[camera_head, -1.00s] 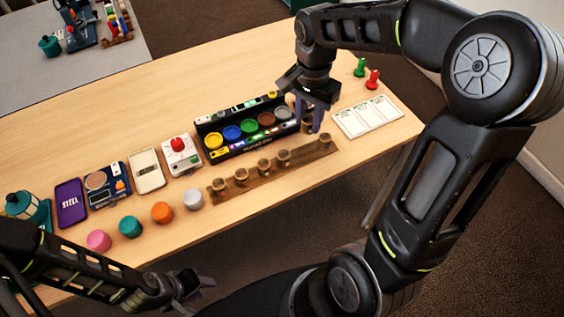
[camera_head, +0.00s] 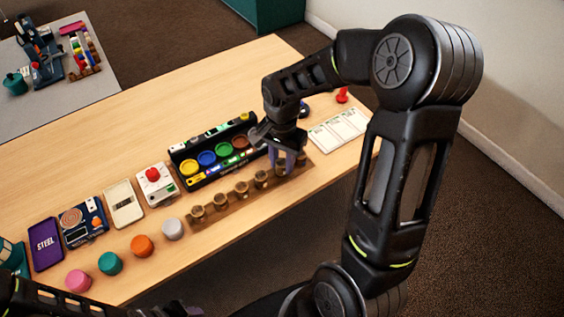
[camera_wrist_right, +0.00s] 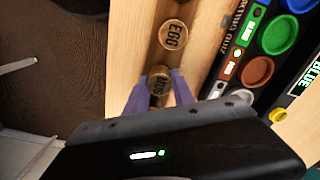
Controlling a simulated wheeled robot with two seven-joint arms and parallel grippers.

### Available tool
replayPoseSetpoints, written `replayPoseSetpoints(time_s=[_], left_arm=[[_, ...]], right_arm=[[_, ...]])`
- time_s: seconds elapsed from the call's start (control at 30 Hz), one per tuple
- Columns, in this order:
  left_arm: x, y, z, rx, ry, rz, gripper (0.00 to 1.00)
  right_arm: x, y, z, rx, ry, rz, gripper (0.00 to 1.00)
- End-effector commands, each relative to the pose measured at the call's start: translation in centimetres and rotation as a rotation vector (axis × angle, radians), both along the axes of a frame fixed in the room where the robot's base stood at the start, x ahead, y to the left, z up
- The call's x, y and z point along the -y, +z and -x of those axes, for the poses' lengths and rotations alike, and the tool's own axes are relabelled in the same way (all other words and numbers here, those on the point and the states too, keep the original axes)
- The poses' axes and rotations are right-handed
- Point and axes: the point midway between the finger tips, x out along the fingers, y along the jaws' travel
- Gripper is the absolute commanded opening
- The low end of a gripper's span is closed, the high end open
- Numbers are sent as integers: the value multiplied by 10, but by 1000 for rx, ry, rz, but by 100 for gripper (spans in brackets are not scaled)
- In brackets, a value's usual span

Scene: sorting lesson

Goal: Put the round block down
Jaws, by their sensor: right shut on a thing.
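My right gripper (camera_head: 289,163) is shut on a round brown block (camera_wrist_right: 158,83) with dark lettering that I cannot read for sure. In the right wrist view the block sits between the purple fingers (camera_wrist_right: 157,75). The block is low at the wooden rail (camera_head: 230,208), in line with the row; I cannot tell whether it touches the rail. A like block marked EGG (camera_wrist_right: 173,35) stands beside it on the rail. Several more such blocks (camera_head: 241,189) stand in the row to the left. Only a dark bit of my left gripper (camera_head: 180,309) shows at the bottom edge.
A black rack with coloured discs (camera_head: 207,158) stands close behind the rail. A white card (camera_head: 338,129) lies to the right, a red peg (camera_head: 342,96) behind it. Pink (camera_head: 78,281), teal, orange and grey lumps line the front left. The back of the table is clear.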

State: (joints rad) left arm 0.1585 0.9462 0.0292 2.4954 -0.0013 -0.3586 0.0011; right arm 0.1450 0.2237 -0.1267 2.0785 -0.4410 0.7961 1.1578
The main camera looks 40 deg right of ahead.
Motion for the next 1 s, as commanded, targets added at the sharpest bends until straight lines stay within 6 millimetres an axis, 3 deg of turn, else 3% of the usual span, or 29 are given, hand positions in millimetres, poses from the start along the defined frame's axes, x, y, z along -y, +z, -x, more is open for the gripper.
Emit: replayPoseSetpoints(time_s=[0.43,0.47,0.5,0.7,1.0], left_arm=[[0,-4,0,0,0,0,36],[0,-3,0,0,0,0,36],[0,-3,0,0,0,0,36],[0,-3,0,0,0,0,36],[0,-1,0,0,0,0,36]], right_arm=[[0,-10,0,1,-1,0,0],[0,-9,0,1,-1,0,31],[0,-8,0,1,-1,0,34],[0,-8,0,1,-1,0,51],[0,-6,0,1,-1,0,51]])
